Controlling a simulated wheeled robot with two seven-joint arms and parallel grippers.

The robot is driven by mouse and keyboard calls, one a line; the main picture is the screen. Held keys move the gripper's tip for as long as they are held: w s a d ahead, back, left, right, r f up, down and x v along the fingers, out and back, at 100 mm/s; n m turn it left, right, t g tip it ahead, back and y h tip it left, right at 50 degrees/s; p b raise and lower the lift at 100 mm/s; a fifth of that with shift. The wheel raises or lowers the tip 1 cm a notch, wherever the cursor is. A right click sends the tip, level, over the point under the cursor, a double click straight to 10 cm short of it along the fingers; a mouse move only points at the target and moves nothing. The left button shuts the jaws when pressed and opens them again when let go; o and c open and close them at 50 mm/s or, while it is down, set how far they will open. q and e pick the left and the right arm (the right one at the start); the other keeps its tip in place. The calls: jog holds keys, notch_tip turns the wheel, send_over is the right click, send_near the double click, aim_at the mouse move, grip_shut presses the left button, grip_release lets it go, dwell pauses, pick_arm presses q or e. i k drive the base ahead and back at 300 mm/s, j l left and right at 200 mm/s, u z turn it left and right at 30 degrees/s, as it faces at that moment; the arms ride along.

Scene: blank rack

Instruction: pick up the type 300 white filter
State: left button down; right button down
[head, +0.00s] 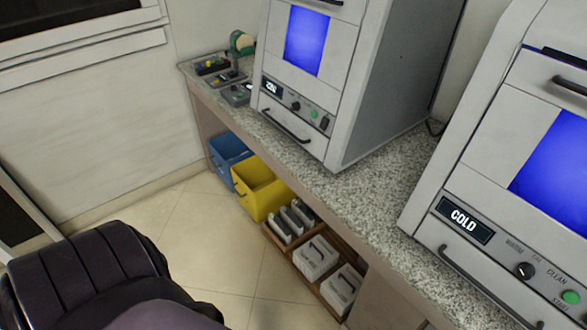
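Under the counter, a brown wooden tray (282,249) stands on the floor. In it are two white box-shaped pieces with dark markings, one farther back (316,258) and one nearer (343,287). Several narrow white-and-dark pieces (291,221) stand in the tray's back part. Any of these could be filters, but their labels are too small to read, so I cannot tell which is the type 300 white filter. Neither of my grippers is in view.
A yellow bin (262,203) and a blue bin (229,151) stand beside the tray. The speckled counter (375,177) above carries two grey machines (345,110), (465,212). A dark ribbed padded shape (85,268) fills the lower left. Tiled floor (215,245) lies clear between.

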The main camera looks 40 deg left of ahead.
aim_at(316, 258)
jog(key=u, duration=1.05)
jog(key=i+j+z, duration=0.1)
jog(key=j, duration=0.2)
jog(key=i+j+z, duration=0.15)
jog(key=j, duration=0.2)
